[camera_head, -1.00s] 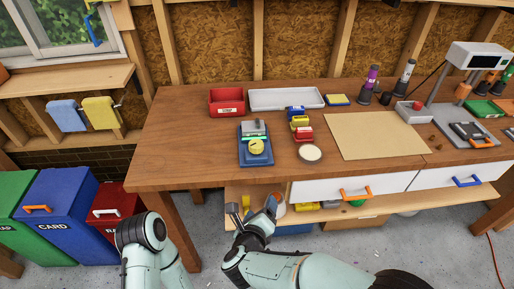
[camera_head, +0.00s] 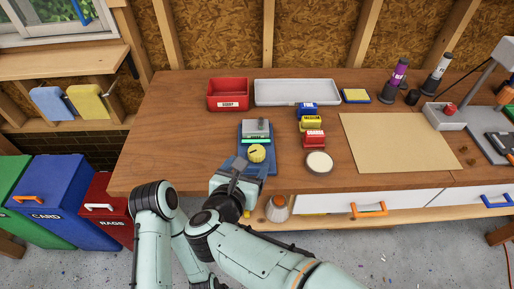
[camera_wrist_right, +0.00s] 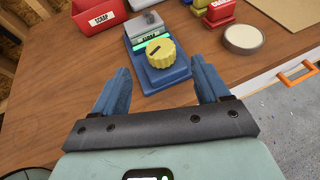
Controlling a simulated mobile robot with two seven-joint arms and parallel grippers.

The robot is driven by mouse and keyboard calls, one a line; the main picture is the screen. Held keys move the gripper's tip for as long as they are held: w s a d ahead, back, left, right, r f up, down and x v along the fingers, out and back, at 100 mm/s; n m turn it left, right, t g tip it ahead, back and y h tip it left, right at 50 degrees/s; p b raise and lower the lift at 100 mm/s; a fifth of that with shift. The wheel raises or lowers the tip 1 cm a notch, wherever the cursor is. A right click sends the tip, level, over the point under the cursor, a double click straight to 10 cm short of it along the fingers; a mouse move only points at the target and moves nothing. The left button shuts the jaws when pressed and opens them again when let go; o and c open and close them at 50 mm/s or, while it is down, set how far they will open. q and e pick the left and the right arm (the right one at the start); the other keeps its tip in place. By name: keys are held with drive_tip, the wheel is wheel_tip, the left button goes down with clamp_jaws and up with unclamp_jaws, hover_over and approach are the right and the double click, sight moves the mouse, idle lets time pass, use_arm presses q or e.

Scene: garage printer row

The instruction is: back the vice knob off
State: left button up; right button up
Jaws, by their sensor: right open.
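The vice (camera_head: 256,133) stands on the wooden bench, with a blue base, grey jaws and a bright green strip between them. Its round yellow knob (camera_head: 257,153) faces the front and carries a dark mark. In the right wrist view the knob (camera_wrist_right: 161,53) sits ahead, between the line of the two fingers. My right gripper (camera_head: 237,172) is open and empty, just in front of the vice and to the left of the knob in the head view. In the wrist view its fingers (camera_wrist_right: 160,85) are spread wide, apart from the knob. My left gripper is not in view.
A red scrap bin (camera_head: 228,95) and a white tray (camera_head: 297,93) stand behind the vice. Blue, yellow and red blocks (camera_head: 312,123) and a round pale-topped tin (camera_head: 318,163) are to its right. A tan mat (camera_head: 395,142) lies further right. Bench space left of the vice is clear.

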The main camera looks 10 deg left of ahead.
sight(256, 152)
drive_tip(key=x, duration=0.9)
drive_tip(key=shift+w, duration=0.1)
drive_tip(key=c, duration=0.9)
drive_tip(key=shift+c, duration=0.2)
